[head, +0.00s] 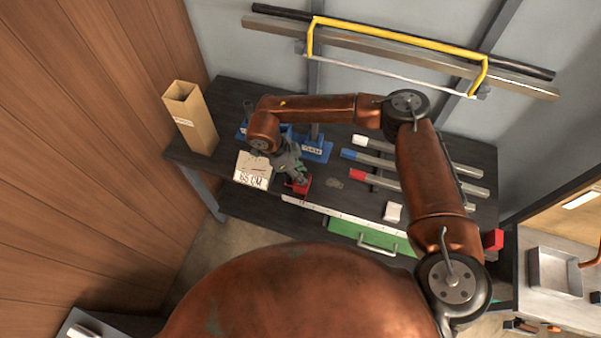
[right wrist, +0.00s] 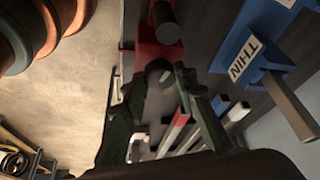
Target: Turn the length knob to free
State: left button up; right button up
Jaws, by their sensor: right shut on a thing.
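The red length stop (head: 302,187) sits at the left end of a white ruler strip (head: 340,216) on the dark bench. In the right wrist view the red stop (right wrist: 152,58) is at the top centre, with a dark round post on it. My right gripper (head: 298,178) reaches down over the red stop. Its fingers (right wrist: 165,78) are shut on a small grey knob (right wrist: 158,69) at the stop's near side. The fingers hide most of the knob, so its setting cannot be read. My left gripper is not in view.
A card reading 65 CM (head: 253,170) stands left of the stop. Steel bars with white, blue and red ends (head: 357,175) lie right. A tall cardboard box (head: 190,118) stands at the left corner.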

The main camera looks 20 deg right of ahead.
jog(key=shift+s+n+t+b, duration=0.1)
jog(key=shift+n+t+b, duration=0.3)
jog(key=shift+n, duration=0.7)
jog(key=o, duration=1.2)
jog(key=shift+c, duration=0.2)
jog(key=v, duration=1.2)
jog(key=shift+s+d, duration=0.1)
jog(key=shift+s, duration=0.05)
